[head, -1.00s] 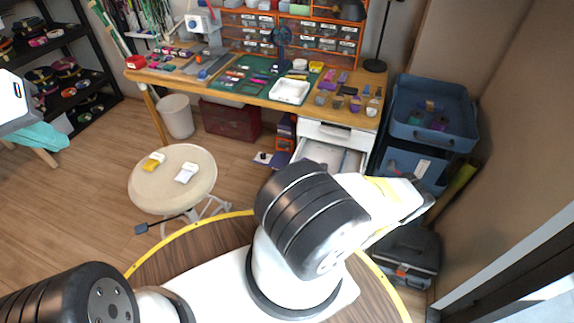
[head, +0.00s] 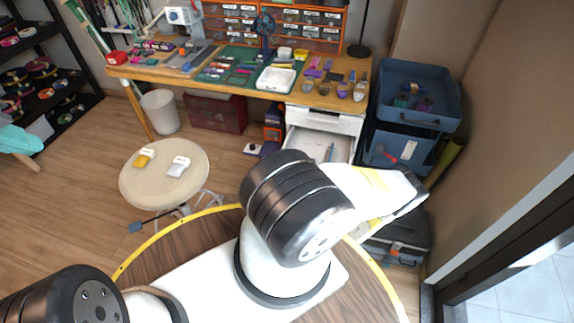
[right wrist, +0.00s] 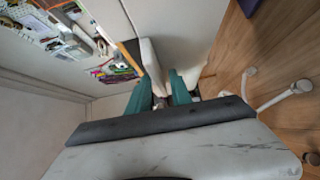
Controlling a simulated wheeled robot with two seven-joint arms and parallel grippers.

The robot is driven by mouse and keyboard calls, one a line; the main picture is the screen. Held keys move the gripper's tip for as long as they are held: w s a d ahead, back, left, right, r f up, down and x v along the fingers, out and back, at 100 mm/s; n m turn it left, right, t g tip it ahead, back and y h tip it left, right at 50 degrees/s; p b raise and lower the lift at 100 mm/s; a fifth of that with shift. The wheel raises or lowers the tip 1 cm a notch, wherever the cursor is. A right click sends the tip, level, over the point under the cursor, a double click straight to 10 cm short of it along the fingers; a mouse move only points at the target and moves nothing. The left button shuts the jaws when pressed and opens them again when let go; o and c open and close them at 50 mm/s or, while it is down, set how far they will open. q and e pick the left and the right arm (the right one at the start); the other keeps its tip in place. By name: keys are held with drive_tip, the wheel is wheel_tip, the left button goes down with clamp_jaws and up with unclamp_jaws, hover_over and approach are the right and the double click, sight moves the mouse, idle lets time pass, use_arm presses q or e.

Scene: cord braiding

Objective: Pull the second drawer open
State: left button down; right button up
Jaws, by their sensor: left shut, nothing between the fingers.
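A white drawer unit (head: 325,118) stands under the right part of the desk in the head view. The drawer below its top front, the second drawer (head: 310,143), is pulled out, showing its inside. My arm hides its near part. In the right wrist view, the teal fingers of my right gripper (right wrist: 160,85) stand apart, with a white panel edge (right wrist: 149,62) at and beyond their tips; whether they grip it is unclear. The head view hides this gripper behind my arm.
A round stool (head: 165,193) holds yellow and white pieces. Blue bins (head: 418,118) stand right of the drawer unit, with a dark case (head: 400,243) on the floor before them. A white tray (head: 276,80) and small items lie on the desk. Floor left of the stool is clear.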

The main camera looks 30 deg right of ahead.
idle(0.3)
drive_tip(key=s, duration=0.7)
drive_tip(key=shift+s+a, duration=0.2)
drive_tip(key=shift+s, duration=0.2)
